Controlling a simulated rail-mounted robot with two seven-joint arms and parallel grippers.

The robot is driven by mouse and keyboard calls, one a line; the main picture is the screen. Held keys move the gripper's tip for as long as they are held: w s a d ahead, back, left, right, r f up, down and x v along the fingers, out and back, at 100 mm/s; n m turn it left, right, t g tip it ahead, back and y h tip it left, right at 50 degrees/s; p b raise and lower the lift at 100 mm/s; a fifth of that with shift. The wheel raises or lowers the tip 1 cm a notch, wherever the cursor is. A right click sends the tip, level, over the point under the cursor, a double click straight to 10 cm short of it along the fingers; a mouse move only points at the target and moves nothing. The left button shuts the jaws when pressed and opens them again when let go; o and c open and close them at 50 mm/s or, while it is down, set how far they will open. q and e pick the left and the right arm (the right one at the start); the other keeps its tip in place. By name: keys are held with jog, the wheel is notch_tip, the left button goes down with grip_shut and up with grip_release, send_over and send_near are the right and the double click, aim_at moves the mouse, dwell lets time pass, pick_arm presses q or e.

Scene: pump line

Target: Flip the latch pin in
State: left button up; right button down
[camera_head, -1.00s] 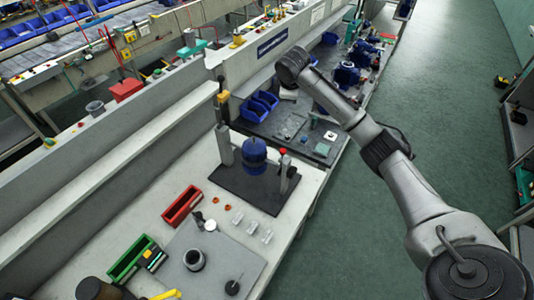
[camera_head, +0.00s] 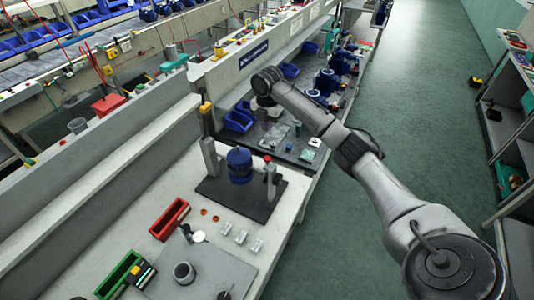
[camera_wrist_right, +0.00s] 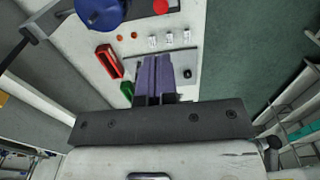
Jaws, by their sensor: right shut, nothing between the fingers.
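A blue rounded pump part (camera_head: 240,165) stands on a dark base plate (camera_head: 222,196) on the near bench. I cannot pick out the latch pin itself. The right wrist view shows the blue part (camera_wrist_right: 100,12) and red knob (camera_wrist_right: 161,6) at its top edge. My right gripper (camera_wrist_right: 153,62) has purple fingers, shut and empty, in line with the bench and apart from the fixture. My left gripper is not in view.
A red bin (camera_head: 170,219) and a green bin (camera_head: 120,274) lie on the near bench. Several small clear parts (camera_head: 241,237) lie in front of the base plate. Blue bins (camera_head: 239,120) stand on the bench beyond. The green floor (camera_head: 420,130) at right is open.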

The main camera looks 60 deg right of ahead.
aim_at(267, 157)
jog(key=shift+f, duration=0.15)
notch_tip(267, 157, down, 12)
jog(key=shift+f+p, duration=0.2)
jog(key=shift+p, duration=0.8)
jog(key=shift+f, duration=0.7)
notch_tip(267, 157, down, 2)
jog(key=shift+f+b, duration=0.1)
jog(key=shift+b, duration=0.3)
jog(key=shift+f, duration=0.1)
